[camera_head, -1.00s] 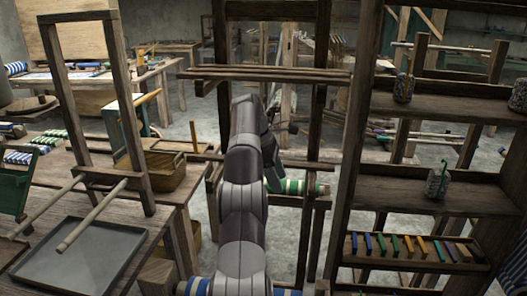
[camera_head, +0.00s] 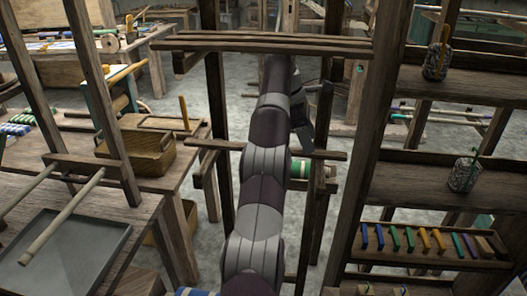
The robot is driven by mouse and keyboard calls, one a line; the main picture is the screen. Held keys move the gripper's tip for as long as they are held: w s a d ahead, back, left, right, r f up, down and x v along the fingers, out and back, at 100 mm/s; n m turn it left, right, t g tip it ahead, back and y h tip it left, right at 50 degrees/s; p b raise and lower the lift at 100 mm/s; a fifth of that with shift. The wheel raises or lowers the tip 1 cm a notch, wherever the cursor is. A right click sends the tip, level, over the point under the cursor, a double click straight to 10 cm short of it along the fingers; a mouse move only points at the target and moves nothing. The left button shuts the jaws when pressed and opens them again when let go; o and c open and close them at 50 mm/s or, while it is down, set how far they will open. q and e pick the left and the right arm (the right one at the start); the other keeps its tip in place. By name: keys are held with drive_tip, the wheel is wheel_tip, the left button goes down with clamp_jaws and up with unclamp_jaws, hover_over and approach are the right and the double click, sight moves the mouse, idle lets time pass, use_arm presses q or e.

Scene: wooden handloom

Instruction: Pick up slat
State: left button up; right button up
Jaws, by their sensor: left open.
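Long dark wooden slats (camera_head: 215,42) lie level across the top of the loom frame (camera_head: 217,100), in the upper middle of the head view. A lower wooden bar (camera_head: 215,144) crosses the frame behind my arm. I cannot tell which piece is the task's slat. My left arm reaches up the middle of the view, and its wrist bends to the right just below the upper slats. My left gripper (camera_head: 318,90) is small, dark and partly hidden there; it is open, with no held piece visible. My right gripper is out of view.
A shelf unit (camera_head: 430,188) on the right holds jars and a tray (camera_head: 425,262) of coloured pieces. A green-and-white roll (camera_head: 300,169) sits low in the loom.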

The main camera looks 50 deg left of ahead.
sight(327, 153)
use_arm(q)
drive_tip(key=shift+w+d, duration=0.95)
drive_tip(key=shift+d, duration=0.05)
drive_tip(key=d+f+b, duration=0.1)
drive_tip(key=w+f+b, duration=0.1)
drive_tip(key=shift+d+f, duration=0.35)
drive_tip(key=shift+w+f, duration=0.15)
clamp_jaws()
